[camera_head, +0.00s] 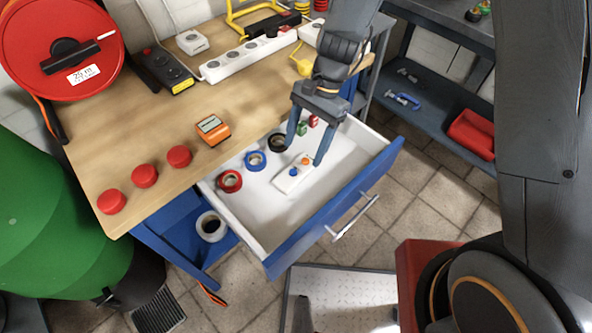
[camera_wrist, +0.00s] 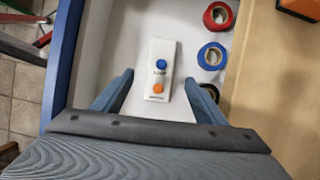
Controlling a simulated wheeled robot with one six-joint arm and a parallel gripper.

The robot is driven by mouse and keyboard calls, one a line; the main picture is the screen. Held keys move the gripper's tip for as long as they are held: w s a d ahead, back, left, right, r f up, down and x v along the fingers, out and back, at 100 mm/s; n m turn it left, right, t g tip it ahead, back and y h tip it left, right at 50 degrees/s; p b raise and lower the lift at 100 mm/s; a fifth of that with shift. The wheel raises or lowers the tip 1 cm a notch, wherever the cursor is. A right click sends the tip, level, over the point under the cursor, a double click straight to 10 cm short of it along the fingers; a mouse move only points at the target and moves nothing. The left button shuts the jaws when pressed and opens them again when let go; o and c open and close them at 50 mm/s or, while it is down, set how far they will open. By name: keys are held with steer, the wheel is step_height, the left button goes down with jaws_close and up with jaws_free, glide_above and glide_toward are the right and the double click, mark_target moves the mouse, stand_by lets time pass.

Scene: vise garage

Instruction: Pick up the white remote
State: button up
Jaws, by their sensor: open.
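The white remote (camera_head: 289,180) has one blue and one orange button and lies flat in the open white drawer (camera_head: 262,214). In the wrist view the remote (camera_wrist: 152,75) lies ahead of and between my two fingers, with its orange end nearest to them. My gripper (camera_head: 305,150) is open and empty, with its fingers pointing down into the drawer over the remote's orange end. In the wrist view my gripper (camera_wrist: 158,85) shows one finger on each side of the remote, with gaps to both. I cannot tell the exact height between fingertips and remote.
Red (camera_head: 230,181), blue (camera_head: 256,160) and black tape rolls (camera_head: 278,142) lie along the drawer's desk side. The blue drawer front (camera_head: 335,210) stands up on the right. The drawer floor beside the remote is clear.

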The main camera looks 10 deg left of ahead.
mark_target(296, 171)
steer(key=shift+w+p+x, duration=0.15)
steer(key=shift+p+x, duration=0.3)
steer(key=shift+x, duration=1.25)
steer(key=shift+w+p+x, duration=0.1)
steer(key=shift+p+x, duration=0.35)
steer(key=shift+x, duration=1.3)
steer(key=shift+f, duration=0.1)
steer(key=c, duration=1.2)
